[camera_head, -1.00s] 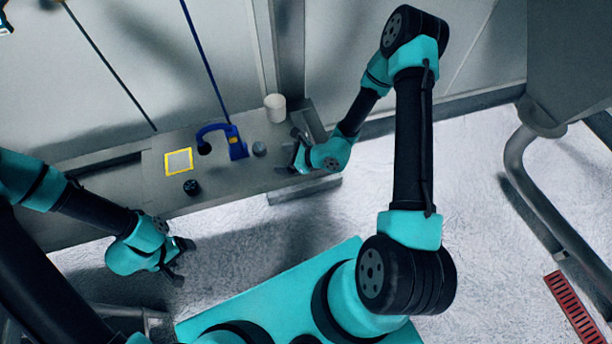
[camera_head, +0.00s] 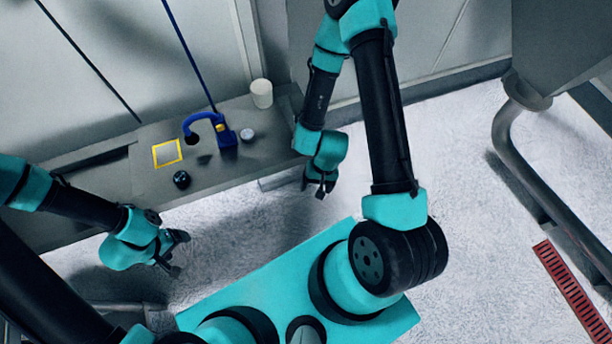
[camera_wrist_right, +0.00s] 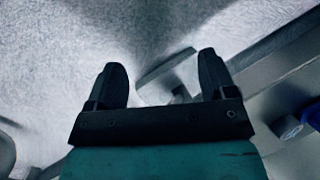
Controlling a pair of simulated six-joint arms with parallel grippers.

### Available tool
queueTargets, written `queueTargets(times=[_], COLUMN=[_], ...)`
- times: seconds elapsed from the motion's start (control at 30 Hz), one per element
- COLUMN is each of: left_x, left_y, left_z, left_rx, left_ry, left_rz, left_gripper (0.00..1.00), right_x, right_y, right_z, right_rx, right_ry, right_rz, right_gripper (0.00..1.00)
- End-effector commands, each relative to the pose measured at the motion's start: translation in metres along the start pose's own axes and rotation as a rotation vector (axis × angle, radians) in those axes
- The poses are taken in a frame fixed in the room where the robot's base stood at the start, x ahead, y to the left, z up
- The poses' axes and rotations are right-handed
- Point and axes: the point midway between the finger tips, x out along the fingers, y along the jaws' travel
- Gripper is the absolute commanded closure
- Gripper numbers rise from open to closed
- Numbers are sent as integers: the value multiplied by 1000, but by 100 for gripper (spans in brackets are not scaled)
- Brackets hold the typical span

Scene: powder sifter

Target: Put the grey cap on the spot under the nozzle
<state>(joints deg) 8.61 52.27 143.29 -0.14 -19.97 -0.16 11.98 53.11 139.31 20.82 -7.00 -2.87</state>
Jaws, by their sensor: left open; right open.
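The grey cap (camera_head: 247,134) stands on the bench, just right of the base of the blue nozzle stand (camera_head: 227,136). The nozzle arches to the left and ends in a dark tip (camera_head: 192,139); the spot under it is hard to make out. My right gripper (camera_head: 320,187) is open and empty, in front of the bench, to the right of the cap and nearer to me. In the right wrist view its fingers (camera_wrist_right: 164,80) are apart with nothing between them; a grey cylinder, likely the cap (camera_wrist_right: 287,126), shows at the lower right. My left gripper (camera_head: 177,253) is open and empty, over the floor.
A yellow-framed square (camera_head: 167,153) and a black knob-like piece (camera_head: 181,179) are on the bench (camera_head: 222,180), left of the nozzle. A white cup (camera_head: 261,93) stands behind the cap. The bench front is mostly clear.

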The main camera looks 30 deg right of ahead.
Motion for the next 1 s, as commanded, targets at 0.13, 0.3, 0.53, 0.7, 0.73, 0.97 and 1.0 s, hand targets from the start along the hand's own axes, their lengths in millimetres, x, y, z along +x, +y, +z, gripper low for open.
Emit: queueTargets(times=[0.13,0.3,0.53,0.7,0.73,0.97,1.0], left_x=[0,0,0,0,0,0,1], left_y=[0,0,0,0,0,1,2], left_z=[0,0,0,0,0,-2,-4], left_rx=[0,0,0,0,0,8,16], left_ry=[0,0,0,0,0,-5,-10], left_rz=[0,0,0,0,0,0,1], left_gripper=[23,23,23,18,18,18,18], right_x=[-4,-7,-7,-7,-7,-7,-7], right_y=[-15,-31,-34,-34,-34,-33,-33], right_z=[-16,-25,-27,-27,-27,-27,-27], right_rx=[-220,-354,-373,-372,-372,-371,-371], right_ry=[102,165,175,174,174,173,173], right_rz=[-26,-65,-72,-71,-71,-71,-71], right_gripper=[23,23,23,23,23,23,23])
